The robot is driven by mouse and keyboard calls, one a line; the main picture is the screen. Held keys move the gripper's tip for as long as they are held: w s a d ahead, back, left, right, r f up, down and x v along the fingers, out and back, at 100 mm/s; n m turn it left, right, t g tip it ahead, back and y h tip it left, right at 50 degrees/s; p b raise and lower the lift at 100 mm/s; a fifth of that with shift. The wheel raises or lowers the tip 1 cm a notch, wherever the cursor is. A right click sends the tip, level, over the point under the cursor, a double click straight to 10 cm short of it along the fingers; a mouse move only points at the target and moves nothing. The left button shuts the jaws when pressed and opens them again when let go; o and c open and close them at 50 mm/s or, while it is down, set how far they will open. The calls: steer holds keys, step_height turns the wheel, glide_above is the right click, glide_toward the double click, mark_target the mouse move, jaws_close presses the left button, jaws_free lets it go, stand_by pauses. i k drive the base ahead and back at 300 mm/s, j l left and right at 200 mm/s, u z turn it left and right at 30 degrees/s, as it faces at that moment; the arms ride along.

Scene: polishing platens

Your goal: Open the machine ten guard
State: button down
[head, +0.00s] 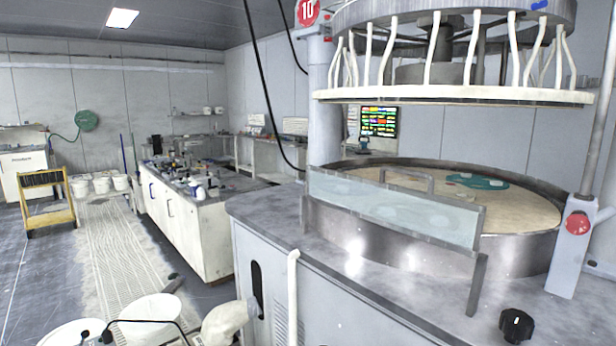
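Machine ten, with a red round "10" sign (307,11) on its column, fills the right side of the head view. Its guard (392,212) is a clear, pale panel in a grey metal frame. It stands upright across the front of the round platen basin (420,242), held by a post at each end. A grey bar handle (406,178) shows just above and behind the panel's top edge. The beige platen (520,205) lies behind the guard, with a green disc (476,181) on it.
A ring carrying white hoses (455,95) hangs over the platen. A red button (577,223) is at right and a black knob (516,325) at front.

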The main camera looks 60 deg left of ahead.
mark_target(430, 195)
steer(key=u, duration=1.9)
steer(key=i+j+u, duration=0.25)
steer(key=j, duration=0.25)
steer(key=i+j, duration=0.05)
steer(key=i, duration=0.05)
